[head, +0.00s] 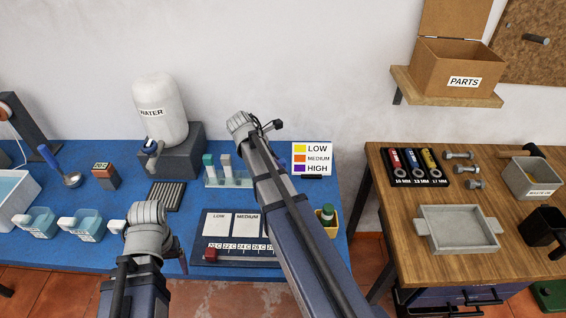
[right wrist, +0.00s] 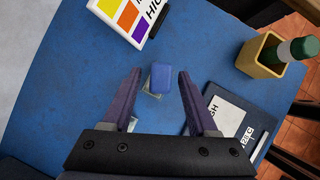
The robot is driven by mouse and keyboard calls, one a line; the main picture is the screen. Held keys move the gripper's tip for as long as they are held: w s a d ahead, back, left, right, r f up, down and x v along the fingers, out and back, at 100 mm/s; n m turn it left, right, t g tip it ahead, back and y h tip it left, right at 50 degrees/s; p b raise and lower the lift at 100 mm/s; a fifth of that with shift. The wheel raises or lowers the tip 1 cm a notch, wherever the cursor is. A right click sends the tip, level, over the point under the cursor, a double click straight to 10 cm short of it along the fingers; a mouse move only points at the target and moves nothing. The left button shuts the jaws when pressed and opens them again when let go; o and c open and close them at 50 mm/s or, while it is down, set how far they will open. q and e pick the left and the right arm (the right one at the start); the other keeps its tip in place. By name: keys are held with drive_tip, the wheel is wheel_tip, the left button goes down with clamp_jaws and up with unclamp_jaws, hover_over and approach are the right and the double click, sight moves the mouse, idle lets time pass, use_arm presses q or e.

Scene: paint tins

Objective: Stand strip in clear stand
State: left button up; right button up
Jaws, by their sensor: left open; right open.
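The clear stand (head: 228,181) is on the blue table in the head view, with a teal-topped strip (head: 208,164) and a pale-topped strip (head: 226,165) upright in it. My right arm crosses in front of its right side. In the right wrist view my right gripper (right wrist: 158,82) is open, with a blue block-like top (right wrist: 161,77) between its fingers, apparently untouched. A pale clear piece shows under the blue top; whether it is a strip or the stand I cannot tell. My left gripper (head: 146,232) is low at the table's front, its fingers hard to make out.
A LOW/MEDIUM/HIGH colour card (head: 312,160) and a yellow cup with a green-topped bottle (head: 327,218) stand to the right. A labelled board (head: 218,226) lies in front. The water container (head: 160,110) is behind; blue-white scoops (head: 85,225) are at left.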

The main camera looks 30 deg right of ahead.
drive_tip(key=p+v, duration=0.6)
drive_tip(key=v, duration=0.2)
drive_tip(key=shift+r, duration=0.2)
drive_tip(key=s+a+f+m+y, duration=0.1)
drive_tip(key=s+a+m, duration=0.5)
drive_tip(key=a, duration=0.7)
drive_tip(key=s+a+f+m+y, duration=0.1)
drive_tip(key=s+a+m+y, duration=0.2)
drive_tip(key=s+a+m, duration=0.3)
drive_tip(key=s+a, duration=0.5)
drive_tip(key=a, duration=0.2)
drive_tip(key=shift+f+t+y, duration=0.4)
